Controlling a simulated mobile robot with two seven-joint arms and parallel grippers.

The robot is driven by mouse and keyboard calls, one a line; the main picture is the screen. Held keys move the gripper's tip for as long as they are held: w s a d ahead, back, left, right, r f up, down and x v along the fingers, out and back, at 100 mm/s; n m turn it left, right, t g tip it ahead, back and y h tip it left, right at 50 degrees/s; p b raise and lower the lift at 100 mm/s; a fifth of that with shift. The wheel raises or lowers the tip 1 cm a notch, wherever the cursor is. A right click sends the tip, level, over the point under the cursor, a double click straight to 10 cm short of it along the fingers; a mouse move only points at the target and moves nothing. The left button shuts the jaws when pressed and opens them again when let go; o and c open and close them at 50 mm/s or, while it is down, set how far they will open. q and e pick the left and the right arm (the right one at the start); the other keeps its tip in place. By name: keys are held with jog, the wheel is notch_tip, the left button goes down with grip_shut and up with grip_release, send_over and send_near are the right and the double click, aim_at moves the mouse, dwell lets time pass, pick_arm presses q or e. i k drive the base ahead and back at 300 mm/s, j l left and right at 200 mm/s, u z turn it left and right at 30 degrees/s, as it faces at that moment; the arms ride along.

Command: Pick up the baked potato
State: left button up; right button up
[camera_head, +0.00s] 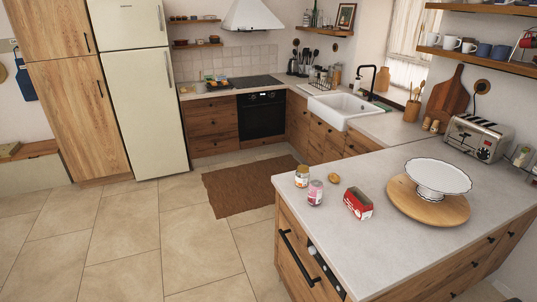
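A small brown, rounded object that looks like the baked potato (334,178) lies on the light grey counter (400,245) near its back left part. It lies just behind and to the right of a jar with a pink label (315,193). Nothing covers it in the head view. Neither my left nor my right gripper is in view.
Another jar (301,176) stands left of the potato, and a red box (358,205) lies to its front right. A white cake stand (437,177) sits on a round wooden board (400,196). A toaster (477,138) stands behind.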

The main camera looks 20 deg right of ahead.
aim_at(335, 179)
jog(key=i+l+z, duration=0.15)
jog(key=i+z, duration=0.55)
jog(key=i, duration=2.3)
jog(key=i+z, duration=0.1)
jog(key=i, duration=0.45)
jog(key=i+j+z, duration=0.1)
jog(key=i, duration=0.45)
jog(key=i+j, duration=0.15)
jog(key=i, duration=0.4)
jog(key=i+j+z, duration=0.15)
jog(key=i, duration=0.4)
jog(key=i+l+z, duration=0.1)
jog(key=z, duration=2.45)
jog(key=i+l+z, duration=0.1)
jog(key=z, duration=0.3)
jog(key=i+l+z, duration=0.15)
jog(key=z, duration=0.3)
jog(key=i+z, duration=0.15)
jog(key=z, duration=0.25)
